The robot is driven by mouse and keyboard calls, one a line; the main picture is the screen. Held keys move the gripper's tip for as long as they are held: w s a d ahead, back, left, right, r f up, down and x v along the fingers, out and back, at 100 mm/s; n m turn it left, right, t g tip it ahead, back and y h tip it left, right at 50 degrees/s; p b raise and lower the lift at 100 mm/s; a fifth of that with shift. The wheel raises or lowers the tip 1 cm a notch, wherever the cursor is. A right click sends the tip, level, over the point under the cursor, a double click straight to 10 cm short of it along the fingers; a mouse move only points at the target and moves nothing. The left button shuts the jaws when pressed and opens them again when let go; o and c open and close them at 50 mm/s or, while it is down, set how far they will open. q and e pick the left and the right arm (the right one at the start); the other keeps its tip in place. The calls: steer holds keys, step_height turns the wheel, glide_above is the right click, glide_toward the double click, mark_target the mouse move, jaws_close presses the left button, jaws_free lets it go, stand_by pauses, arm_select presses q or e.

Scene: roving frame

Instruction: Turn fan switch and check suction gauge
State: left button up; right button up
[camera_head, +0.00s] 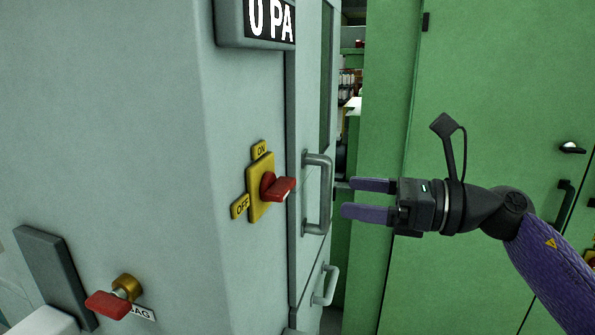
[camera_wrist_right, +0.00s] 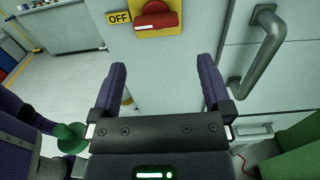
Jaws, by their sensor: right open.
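The fan switch is a red knob (camera_head: 276,187) on a yellow plate (camera_head: 257,205), on the grey cabinet's side. Its ON label (camera_head: 261,150) is above and its OFF label (camera_head: 240,206) is at lower left. In the right wrist view the red handle (camera_wrist_right: 157,22) lies roughly level, beside the OFF label (camera_wrist_right: 118,18). The suction gauge (camera_head: 268,20) is a dark display cut off by the top edge, reading "0 PA". My right gripper (camera_head: 348,198) is open and empty, right of the switch and apart from it; its fingers also show in the wrist view (camera_wrist_right: 162,66). My left gripper is not in view.
A grey door handle (camera_head: 319,190) stands out close to my right gripper, with a lower handle (camera_head: 327,285) below. A red-handled valve (camera_head: 108,303) with a brass collar sticks out at lower left. A green cabinet (camera_head: 480,90) stands behind my right arm.

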mark_target(291, 189)
steer(key=x, duration=0.8)
steer(key=shift+s+a+p, duration=0.2)
steer(key=shift+a+p, duration=0.2)
steer(key=shift+a, duration=0.25)
steer(key=c, duration=0.9)
steer(key=m+p, duration=0.4)
steer(key=shift+w+r, duration=0.1)
steer(key=shift+r, duration=0.1)
steer(key=m+p, duration=0.4)
steer(key=shift+m, duration=0.4)
steer(key=m+p, duration=0.2)
steer(key=shift+m, duration=0.3)
steer(key=m+p, duration=0.2)
steer(key=shift+m, duration=0.4)
steer(key=shift+f+m+p, duration=0.15)
steer(key=shift+m+p, duration=0.8)
steer(key=shift+m, duration=0.05)
steer(key=shift+f+m+p, duration=0.1)
steer(key=shift+m+p, duration=0.4)
steer(key=shift+m, duration=0.4)
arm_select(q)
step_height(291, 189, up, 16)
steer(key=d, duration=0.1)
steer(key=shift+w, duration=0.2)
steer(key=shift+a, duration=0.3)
